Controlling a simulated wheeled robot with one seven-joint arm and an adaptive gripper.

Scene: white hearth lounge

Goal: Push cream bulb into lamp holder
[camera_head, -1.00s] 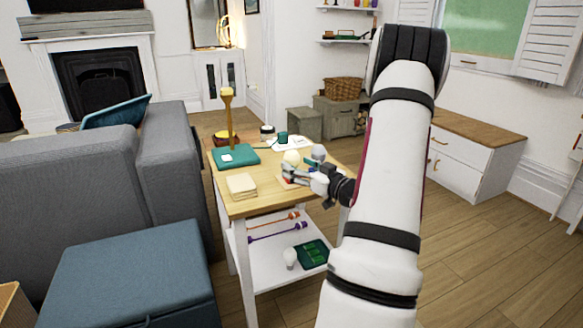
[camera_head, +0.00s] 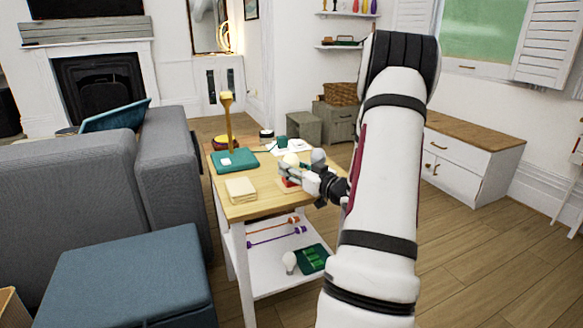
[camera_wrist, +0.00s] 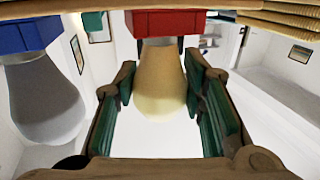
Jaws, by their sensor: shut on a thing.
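The cream bulb (camera_head: 290,159) is upright at the right of the wooden tabletop. It fills the middle of the wrist view (camera_wrist: 160,80), which looks upside down. My gripper (camera_head: 296,172) is shut on the cream bulb, with its green-padded fingers (camera_wrist: 160,108) on either side. The red lamp holder (camera_wrist: 170,22) is at the bulb's neck end; it shows partly behind my fingers in the head view (camera_head: 287,183). The neck appears to meet the holder, but I cannot tell how deep it sits.
A grey-white bulb (camera_wrist: 45,95) in a blue holder (camera_wrist: 28,36) stands close beside. A white bulb (camera_head: 290,262) is on the lower shelf.

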